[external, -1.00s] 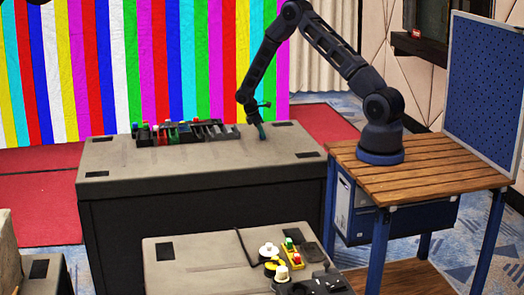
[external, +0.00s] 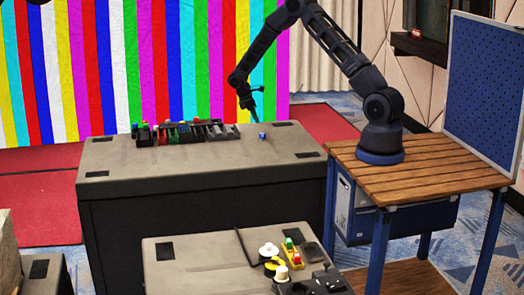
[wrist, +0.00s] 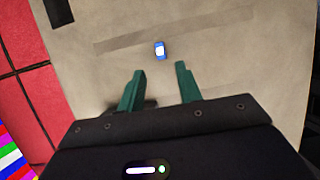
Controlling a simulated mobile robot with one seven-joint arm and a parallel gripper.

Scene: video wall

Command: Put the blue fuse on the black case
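The blue fuse (external: 262,135) is a small blue piece with a white patch, resting on the bare grey top of the large case with black sides (external: 205,215), toward the right of that top. It also shows in the wrist view (wrist: 159,49), just beyond my fingertips. My gripper (external: 256,118) hangs a little above the top, slightly left of the fuse and apart from it. In the wrist view, the two green fingers of my gripper (wrist: 158,70) are spread with nothing between them.
A row of black holders with coloured pieces (external: 185,132) stands at the back left of the same top. A lower, grey-topped case (external: 195,262) in front carries several small parts. The front middle of the large top is clear.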

